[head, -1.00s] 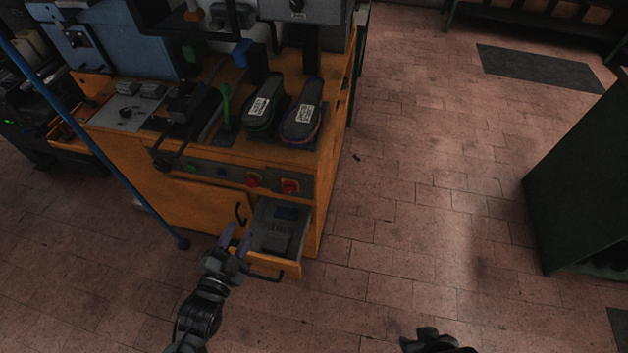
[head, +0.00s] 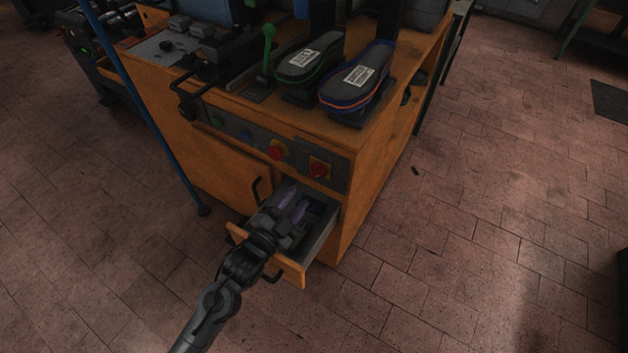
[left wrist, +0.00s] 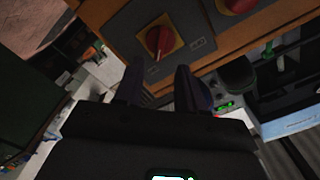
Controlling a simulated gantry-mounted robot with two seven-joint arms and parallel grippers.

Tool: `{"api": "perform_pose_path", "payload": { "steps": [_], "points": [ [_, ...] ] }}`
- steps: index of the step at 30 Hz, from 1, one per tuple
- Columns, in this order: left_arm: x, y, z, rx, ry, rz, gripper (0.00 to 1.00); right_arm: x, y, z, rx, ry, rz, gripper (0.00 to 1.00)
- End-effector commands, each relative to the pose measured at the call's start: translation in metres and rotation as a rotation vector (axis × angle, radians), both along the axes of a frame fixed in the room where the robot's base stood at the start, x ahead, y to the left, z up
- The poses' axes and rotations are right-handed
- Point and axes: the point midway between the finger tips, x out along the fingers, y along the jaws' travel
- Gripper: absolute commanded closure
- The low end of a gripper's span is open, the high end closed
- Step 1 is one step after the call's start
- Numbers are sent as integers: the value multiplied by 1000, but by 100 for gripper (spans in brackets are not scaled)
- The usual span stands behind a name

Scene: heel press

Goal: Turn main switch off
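The main switch is a red rotary knob on a yellow plate (head: 318,169), at the right end of the grey control panel on the orange cabinet's front. It also shows in the left wrist view (left wrist: 159,40), beyond my fingertips. My left gripper (head: 292,203) is in front of and below the switch, over the open drawer. In the left wrist view its two fingers (left wrist: 162,84) are apart with nothing between them, and there is a gap between them and the knob. My right gripper is out of view.
A second red control on yellow (head: 276,153) sits left of the main switch. The open drawer (head: 292,271) sticks out below the panel. A black door handle (head: 257,190) is close on the left. Two shoe forms (head: 357,78) stand on top.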

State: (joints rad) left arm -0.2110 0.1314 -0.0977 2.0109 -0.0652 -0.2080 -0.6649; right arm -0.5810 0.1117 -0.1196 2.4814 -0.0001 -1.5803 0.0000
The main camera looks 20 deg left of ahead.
Motion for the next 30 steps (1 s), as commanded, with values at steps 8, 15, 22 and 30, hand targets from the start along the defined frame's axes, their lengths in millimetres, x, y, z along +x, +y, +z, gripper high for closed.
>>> {"api": "perform_pose_path", "payload": {
  "steps": [8, 15, 22, 30],
  "points": [
    [45, -9, -2, -2, -3, 0, 61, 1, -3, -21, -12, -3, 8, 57],
    [76, -14, -2, -1, -1, 1, 61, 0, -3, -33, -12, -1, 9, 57],
    [88, -17, 0, 0, 1, 0, 61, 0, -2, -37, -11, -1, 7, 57],
    [89, -17, 0, 0, 1, 0, 61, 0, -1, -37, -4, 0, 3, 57]
  ]
}}
